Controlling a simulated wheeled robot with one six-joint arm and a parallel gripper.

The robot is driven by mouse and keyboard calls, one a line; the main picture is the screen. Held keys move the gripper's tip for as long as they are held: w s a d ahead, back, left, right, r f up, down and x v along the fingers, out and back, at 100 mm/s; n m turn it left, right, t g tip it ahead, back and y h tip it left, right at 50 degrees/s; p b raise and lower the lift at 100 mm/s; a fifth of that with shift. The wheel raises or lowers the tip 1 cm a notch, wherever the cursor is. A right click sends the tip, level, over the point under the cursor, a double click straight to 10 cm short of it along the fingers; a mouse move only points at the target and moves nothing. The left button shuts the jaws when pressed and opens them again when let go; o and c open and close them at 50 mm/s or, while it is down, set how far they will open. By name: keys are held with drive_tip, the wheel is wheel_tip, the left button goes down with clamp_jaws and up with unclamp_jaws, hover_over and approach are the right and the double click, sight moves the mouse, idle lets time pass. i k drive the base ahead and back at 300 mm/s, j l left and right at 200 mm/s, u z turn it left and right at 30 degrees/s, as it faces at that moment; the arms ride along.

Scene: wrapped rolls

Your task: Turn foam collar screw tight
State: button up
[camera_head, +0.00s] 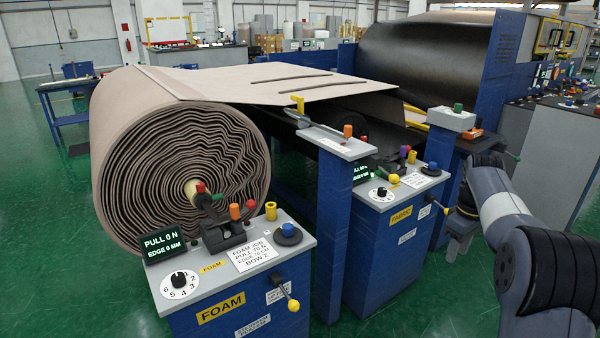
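The large foam roll (150,150) lies on its side at the left, its spiral end facing me. At its pale core (191,192) there is a dark shaft end with a small red knob (200,187) and a green tip (218,197). I cannot tell for sure which of these small parts is the collar screw, or how tight it is. The foam console (222,312) stands in front of the roll. My gripper (459,240) is at the right beside the fabric console, far from the roll core. Its fingers are too small and dark to tell open from shut.
The foam console carries a display reading PULL 0 N, EDGE 0 MM (163,243), a dial (179,281), an orange knob (235,211), a blue button (288,232) and a yellow-tipped lever (293,305). A blue post (338,235) and the fabric console (388,245) stand between. Green floor is clear at front left.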

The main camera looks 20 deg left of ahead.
sight(200, 186)
drive_tip(key=z, duration=1.85)
drive_tip(key=k+j+z, duration=0.35)
drive_tip(key=k, duration=0.35)
drive_tip(key=k+z, duration=0.3)
drive_tip(key=k, duration=0.35)
drive_tip(key=k+j+z, duration=0.1)
drive_tip(key=k+z, duration=0.35)
drive_tip(key=k+l+z, duration=0.15)
drive_tip(key=k+z, duration=0.35)
drive_tip(key=k, duration=0.15)
drive_tip(key=k+l+z, duration=0.3)
drive_tip(key=k+z, duration=0.15)
drive_tip(key=k+j+z, duration=0.15)
drive_tip(key=z, duration=0.3)
drive_tip(key=k+z, duration=0.65)
drive_tip(key=z, duration=0.25)
drive_tip(key=k+l+z, duration=0.2)
drive_tip(key=z, duration=0.25)
drive_tip(key=k+u, duration=0.1)
drive_tip(key=u, duration=0.3)
drive_tip(key=k+j+u, duration=0.1)
drive_tip(key=u, duration=0.3)
drive_tip(key=k+j+u, duration=0.1)
drive_tip(key=u, duration=4.2)
